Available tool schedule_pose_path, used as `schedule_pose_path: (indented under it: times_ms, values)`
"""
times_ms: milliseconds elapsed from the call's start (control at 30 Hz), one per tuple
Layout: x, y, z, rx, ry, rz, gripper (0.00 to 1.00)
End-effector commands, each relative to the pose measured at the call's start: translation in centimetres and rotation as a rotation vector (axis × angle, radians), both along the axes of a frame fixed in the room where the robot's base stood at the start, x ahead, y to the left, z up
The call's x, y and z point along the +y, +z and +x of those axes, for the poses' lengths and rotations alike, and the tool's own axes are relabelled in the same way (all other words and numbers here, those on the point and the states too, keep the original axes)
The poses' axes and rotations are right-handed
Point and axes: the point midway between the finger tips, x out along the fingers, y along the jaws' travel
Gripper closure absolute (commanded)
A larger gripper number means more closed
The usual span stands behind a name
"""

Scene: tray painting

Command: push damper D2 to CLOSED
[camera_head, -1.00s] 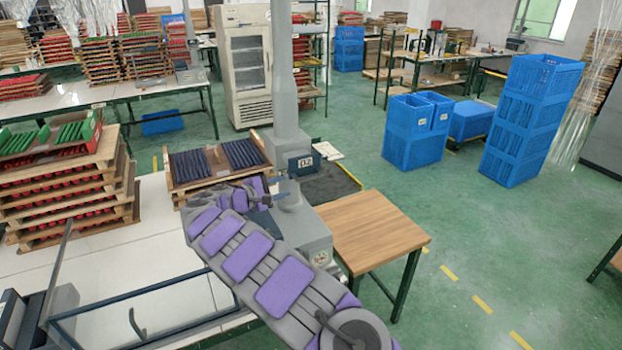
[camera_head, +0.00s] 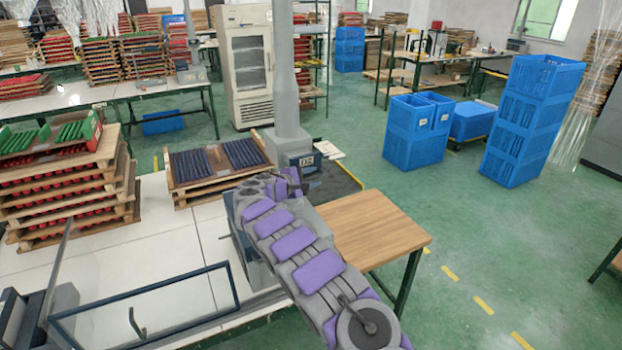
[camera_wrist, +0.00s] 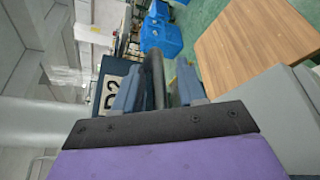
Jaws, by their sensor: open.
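Damper D2 is on the grey duct column (camera_head: 287,90). Its dark label plate (camera_head: 306,160) faces me in the head view, and the lettering "D2" also shows turned sideways in the wrist view (camera_wrist: 111,94). My gripper (camera_wrist: 159,76) is open beside the plate, with one blue-grey finger on each side of a dark upright bar (camera_wrist: 153,72), which looks like the damper's lever. The bar is nearer the left finger, with a gap to the right finger. In the head view my wrist hides the lever, so its setting cannot be read.
A wooden side table (camera_head: 372,230) stands right of the column. A tray of dark blue rods (camera_head: 178,190) lies on the white bench (camera_head: 150,245) at left, beside stacked wooden trays (camera_head: 75,195). Blue crates (camera_head: 405,135) stand on the open green floor behind.

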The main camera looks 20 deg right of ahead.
Motion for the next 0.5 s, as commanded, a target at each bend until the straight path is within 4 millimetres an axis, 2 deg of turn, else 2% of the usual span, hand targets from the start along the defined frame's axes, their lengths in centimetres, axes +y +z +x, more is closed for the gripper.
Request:
schedule_pose_path:
  times_ms: [133, 500]
  values:
    - [0.02, -0.01, -0.01, 0.0, 0.0, 0.0, 0.6]
    - [0.05, -0.06, -0.02, 0.0, -0.001, 0.001, 0.95]
